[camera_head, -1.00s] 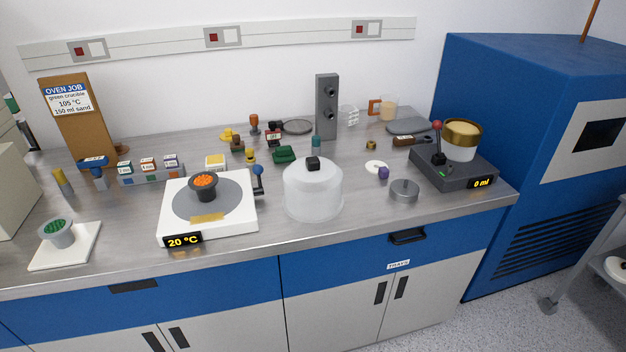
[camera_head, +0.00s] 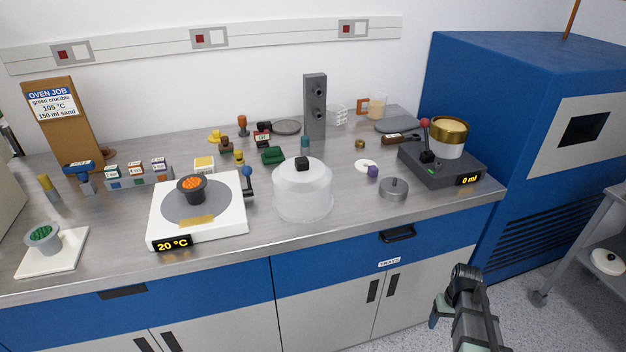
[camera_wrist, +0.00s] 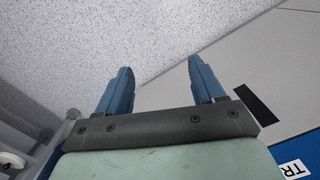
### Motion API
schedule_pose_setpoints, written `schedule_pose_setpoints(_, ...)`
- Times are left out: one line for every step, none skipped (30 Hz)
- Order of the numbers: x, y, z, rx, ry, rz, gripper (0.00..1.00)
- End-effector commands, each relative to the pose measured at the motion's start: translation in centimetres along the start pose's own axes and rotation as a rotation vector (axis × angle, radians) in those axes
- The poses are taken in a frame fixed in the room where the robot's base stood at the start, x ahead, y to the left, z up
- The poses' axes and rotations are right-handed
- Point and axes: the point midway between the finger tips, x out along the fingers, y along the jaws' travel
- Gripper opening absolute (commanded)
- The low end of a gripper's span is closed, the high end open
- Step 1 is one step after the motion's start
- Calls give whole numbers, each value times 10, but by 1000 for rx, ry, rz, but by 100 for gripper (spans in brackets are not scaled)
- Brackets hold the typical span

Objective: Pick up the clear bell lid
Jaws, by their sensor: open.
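The clear bell lid (camera_head: 302,195) is a translucent dome with a black knob (camera_head: 302,163) on top. It stands upright on the steel bench, right of the white hotplate, near the bench's front edge. My arm shows at the lower right in the head view, in front of the cabinets and well apart from the lid. In the wrist view my gripper (camera_wrist: 158,80) has its two blue fingers spread, with nothing between them. The floor and a cabinet door lie beyond the fingers. The lid is not in the wrist view.
The white hotplate (camera_head: 232,225) holds a dark crucible of orange grains (camera_head: 191,186). A drawer handle (camera_head: 398,234) projects below the bench edge.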

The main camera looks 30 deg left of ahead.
Motion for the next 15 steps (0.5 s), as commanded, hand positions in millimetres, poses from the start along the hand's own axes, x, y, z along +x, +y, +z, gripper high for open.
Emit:
schedule_pose_setpoints(-17,-1,-16,-15,23,6,68)
schedule_pose_setpoints(-26,-1,-23,-24,35,8,68)
schedule_pose_setpoints(-38,-2,-32,-36,50,12,68)
schedule_pose_setpoints(-48,-3,-39,-46,62,15,68)
schedule_pose_setpoints(-58,-3,-46,-55,75,19,68)
schedule_pose_setpoints(-71,-5,-54,-67,90,23,68)
schedule_pose_setpoints(-81,-6,-61,-76,103,26,68)
schedule_pose_setpoints(-91,-7,-67,-86,114,29,68)
schedule_pose_setpoints(-105,-9,-75,-99,130,33,68)
schedule_pose_setpoints(-115,-10,-81,-108,141,36,68)
schedule_pose_setpoints(-126,-12,-86,-116,153,40,68)
schedule_pose_setpoints(-140,-13,-94,-129,169,44,68)
schedule_pose_setpoints(-150,-15,-99,-138,181,47,68)
schedule_pose_setpoints(-161,-17,-104,-148,193,51,68)
schedule_pose_setpoints(-176,-19,-111,-160,209,55,68)
